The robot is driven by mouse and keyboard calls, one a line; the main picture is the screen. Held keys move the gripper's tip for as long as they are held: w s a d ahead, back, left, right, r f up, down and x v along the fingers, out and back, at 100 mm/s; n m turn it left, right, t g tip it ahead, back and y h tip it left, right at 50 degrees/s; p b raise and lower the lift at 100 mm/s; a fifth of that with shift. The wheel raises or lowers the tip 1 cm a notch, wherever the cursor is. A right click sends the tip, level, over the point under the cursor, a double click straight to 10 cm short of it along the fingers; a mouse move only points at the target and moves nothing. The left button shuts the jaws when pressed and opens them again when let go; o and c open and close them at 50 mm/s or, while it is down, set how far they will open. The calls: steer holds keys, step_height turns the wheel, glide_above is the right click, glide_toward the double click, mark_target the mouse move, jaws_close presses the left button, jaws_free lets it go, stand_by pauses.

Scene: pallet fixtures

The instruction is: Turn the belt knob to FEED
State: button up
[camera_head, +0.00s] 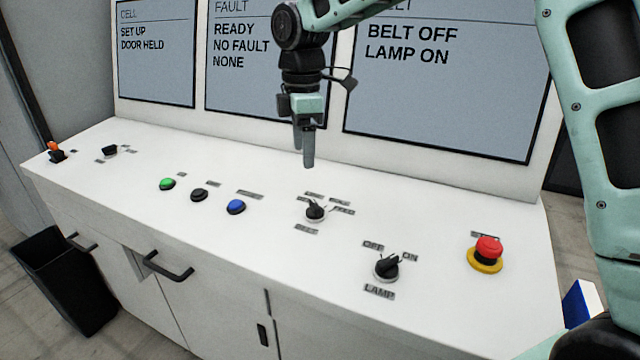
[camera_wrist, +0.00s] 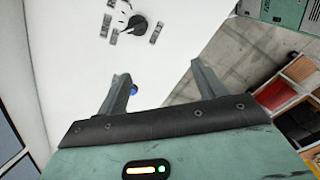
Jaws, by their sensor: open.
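The belt knob (camera_head: 315,211) is a small black rotary knob on the white sloping console. Several small labels stand behind and beside it and one in front; they are too small to read surely, and its pointer direction is unclear. It also shows near the top of the wrist view (camera_wrist: 139,25), beyond the fingertips. My gripper (camera_head: 308,163) hangs above and behind the knob, fingers down and apart from it. In the wrist view my gripper (camera_wrist: 159,69) is open and empty, its two fingers well apart. The right screen (camera_head: 440,70) reads BELT OFF, LAMP ON.
The black lamp knob (camera_head: 387,265) and a red mushroom button (camera_head: 488,250) stand to the right. Blue (camera_head: 236,207), black (camera_head: 199,195) and green (camera_head: 167,184) buttons stand to the left. Screens rise behind the console. A black bin (camera_head: 62,285) stands on the floor.

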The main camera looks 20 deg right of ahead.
glide_toward(315, 204)
steer(key=shift+n, duration=0.4)
step_height(315, 204, down, 9)
steer(key=p, duration=0.5)
steer(key=shift+a+r, duration=0.15)
steer(key=shift+c, duration=0.3)
steer(key=c, duration=0.9)
